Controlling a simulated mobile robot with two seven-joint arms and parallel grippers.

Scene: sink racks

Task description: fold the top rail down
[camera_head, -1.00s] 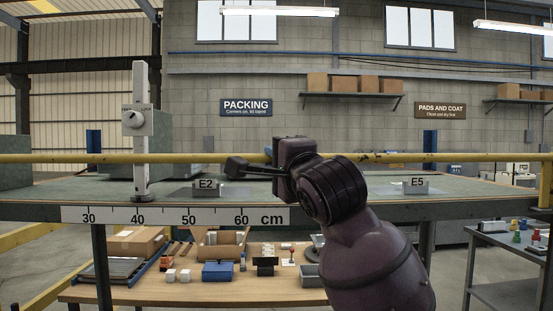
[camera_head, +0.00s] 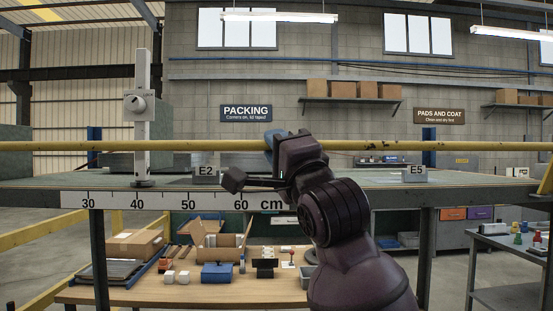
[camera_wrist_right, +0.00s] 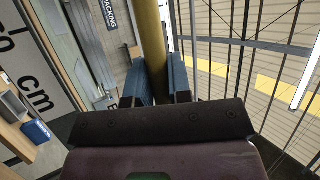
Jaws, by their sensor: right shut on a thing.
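The yellow top rail (camera_head: 430,146) runs level across the whole head view, in front of the green worktop (camera_head: 330,181). My right gripper (camera_head: 273,141) is at the rail near the middle of the picture, with its blue fingers partly hidden behind the rail and wrist. In the right wrist view, the blue fingers of my right gripper (camera_wrist_right: 163,85) sit on either side of the rail (camera_wrist_right: 151,40), shut on it. My left gripper is not in view.
Blocks E2 (camera_head: 206,174) and E5 (camera_head: 415,175) stand on the worktop. A centimetre scale (camera_head: 160,201) lines its front edge. A lower bench (camera_head: 130,292) holds boxes. A yellow diagonal bar (camera_head: 42,231) is at lower left.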

